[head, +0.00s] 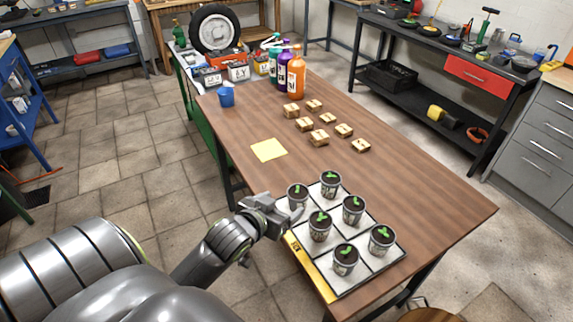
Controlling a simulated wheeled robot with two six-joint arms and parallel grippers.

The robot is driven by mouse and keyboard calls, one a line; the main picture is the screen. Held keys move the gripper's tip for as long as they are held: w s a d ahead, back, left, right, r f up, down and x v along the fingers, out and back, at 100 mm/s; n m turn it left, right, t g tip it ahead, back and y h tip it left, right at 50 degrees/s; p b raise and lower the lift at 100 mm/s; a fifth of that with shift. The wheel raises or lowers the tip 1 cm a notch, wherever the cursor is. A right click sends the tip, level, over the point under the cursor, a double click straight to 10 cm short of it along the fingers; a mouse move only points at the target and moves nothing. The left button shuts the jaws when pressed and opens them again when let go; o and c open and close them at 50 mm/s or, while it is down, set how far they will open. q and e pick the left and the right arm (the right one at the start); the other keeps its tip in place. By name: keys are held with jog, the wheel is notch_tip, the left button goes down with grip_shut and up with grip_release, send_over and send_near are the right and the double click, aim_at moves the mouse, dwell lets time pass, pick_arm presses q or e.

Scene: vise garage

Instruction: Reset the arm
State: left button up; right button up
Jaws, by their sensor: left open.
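My left arm comes in from the lower left. Its gripper (287,208) is open at the left edge of the seedling tray, close beside a potted seedling (297,196). I cannot tell whether the fingers touch that pot. The white tray (333,267) has dark dividing lines and a yellow front edge, and lies at the near end of the brown table (430,196). Several grey pots with green sprouts stand upright on it, among them one at the back (330,184) and one at the front (345,260). My right gripper is not in view.
A yellow sheet (269,150) and several small wooden blocks (319,137) lie mid-table. Behind them are a blue cup (226,97), bottles (297,75), battery-like boxes and a wheel (215,30). The table's right side is clear. A dark workbench (440,55) stands at the back right.

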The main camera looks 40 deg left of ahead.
pick_arm(q)
jog(key=s+d+f+g, duration=0.1)
jog(key=s+f+g, duration=0.35)
jog(key=s, duration=0.55)
jog(key=s+d+f+g, duration=0.2)
jog(key=s+f+g, duration=0.25)
jog(key=s, duration=0.65)
notch_tip(320, 180, down, 23)
jog(key=a+g, duration=0.1)
jog(key=a, duration=0.1)
jog(key=s+d+f+g, duration=0.1)
jog(key=s+f, duration=1.3)
jog(key=f, duration=0.3)
jog(key=shift+s+d+f+m+g+h, duration=0.2)
jog(key=shift+f+m+g+h, duration=0.1)
jog(key=shift+m, duration=0.1)
